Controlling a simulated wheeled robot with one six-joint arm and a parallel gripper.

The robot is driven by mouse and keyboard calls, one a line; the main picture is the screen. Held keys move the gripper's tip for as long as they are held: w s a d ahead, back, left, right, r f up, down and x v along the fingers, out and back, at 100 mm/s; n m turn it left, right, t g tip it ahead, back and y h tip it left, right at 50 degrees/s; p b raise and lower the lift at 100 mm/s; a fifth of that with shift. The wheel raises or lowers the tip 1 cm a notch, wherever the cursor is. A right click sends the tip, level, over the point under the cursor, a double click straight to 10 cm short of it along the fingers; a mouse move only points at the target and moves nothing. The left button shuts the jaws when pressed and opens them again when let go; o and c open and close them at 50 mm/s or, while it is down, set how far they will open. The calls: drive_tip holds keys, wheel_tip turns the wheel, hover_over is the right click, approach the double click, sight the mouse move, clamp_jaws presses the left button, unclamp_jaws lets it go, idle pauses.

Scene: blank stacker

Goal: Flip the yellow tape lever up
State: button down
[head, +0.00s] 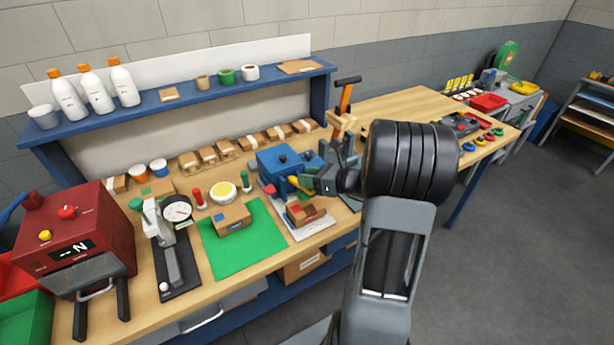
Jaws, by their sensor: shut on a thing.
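The yellow tape lever (300,185) shows as a short yellow bar at the front of the blue machine (278,163), which has dark knobs on top. My gripper (314,182) reaches in from the right, at the right end of the yellow lever. It is shut on the lever; the fingertips are small and partly hidden, so the exact grip is hard to see. The lever slopes slightly, its left end a little higher. My arm hides the bench just right of the machine.
A brown box (305,212) lies in front of the machine, below my gripper. A green mat (265,240) with a carton (231,218) is to the left. An orange-handled tool (346,98) stands behind my gripper. The wooden bench top at the back right (400,103) is clear.

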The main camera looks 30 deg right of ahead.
drive_tip(key=w+r+p, duration=0.1)
drive_tip(key=w+r, duration=0.4)
drive_tip(key=w, duration=0.2)
drive_tip(key=shift+w+a, duration=0.15)
drive_tip(key=shift+f, duration=0.1)
idle(0.5)
drive_tip(key=c, duration=1)
unclamp_jaws()
drive_tip(key=shift+o, duration=1.3)
drive_tip(key=shift+w+f, duration=0.1)
drive_tip(key=shift+w, duration=0.05)
drive_tip(key=shift+p, duration=0.3)
drive_tip(key=b+v, duration=0.2)
drive_tip(key=v, duration=1.2)
drive_tip(key=shift+b, duration=0.35)
